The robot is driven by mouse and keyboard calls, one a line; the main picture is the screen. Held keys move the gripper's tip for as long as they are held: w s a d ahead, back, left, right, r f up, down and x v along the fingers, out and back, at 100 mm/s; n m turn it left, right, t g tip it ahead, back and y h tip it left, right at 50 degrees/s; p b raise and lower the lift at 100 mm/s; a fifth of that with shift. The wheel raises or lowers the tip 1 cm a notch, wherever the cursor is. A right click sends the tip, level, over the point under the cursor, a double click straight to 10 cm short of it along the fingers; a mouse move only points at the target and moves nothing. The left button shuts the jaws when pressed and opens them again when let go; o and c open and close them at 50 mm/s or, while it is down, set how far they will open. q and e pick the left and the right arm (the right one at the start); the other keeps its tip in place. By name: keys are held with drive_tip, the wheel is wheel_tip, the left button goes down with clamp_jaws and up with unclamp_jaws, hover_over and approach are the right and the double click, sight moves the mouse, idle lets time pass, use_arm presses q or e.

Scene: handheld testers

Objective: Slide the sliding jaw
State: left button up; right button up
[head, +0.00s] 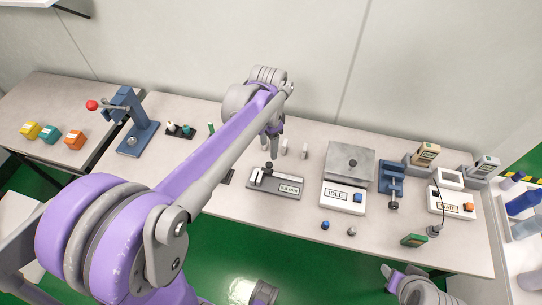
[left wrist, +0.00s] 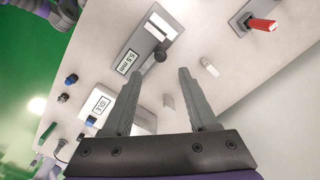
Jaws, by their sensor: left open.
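The measuring gauge (head: 262,192) is a grey plate with a "5.5 mm" readout (head: 289,188) and a dark round knob (head: 269,165) at its back edge. A pale jaw piece (head: 257,177) shows on its left part; I cannot clearly tell the sliding jaw from the fixed one. My left gripper (head: 271,146) hangs just behind the gauge, partly hidden by its own arm. In the left wrist view, its fingers (left wrist: 160,70) are spread and empty. The gauge's readout (left wrist: 128,62) and knob (left wrist: 160,56) show beyond the fingertips, apart from them.
Small pale posts (head: 304,151) stand behind the gauge. Right of it are an "IDLE" tester (head: 342,197), a blue clamp (head: 391,185) and a "WAIT" tester (head: 450,203). A blue lever press (head: 138,137) stands left. Bare table lies before the gauge.

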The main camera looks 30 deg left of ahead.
sight(270, 164)
use_arm(q)
wheel_tip(270, 164, down, 8)
drive_tip(key=shift+f+b, duration=0.15)
drive_tip(key=shift+b, duration=0.2)
clamp_jaws()
drive_tip(key=shift+w, duration=0.1)
idle(1.3)
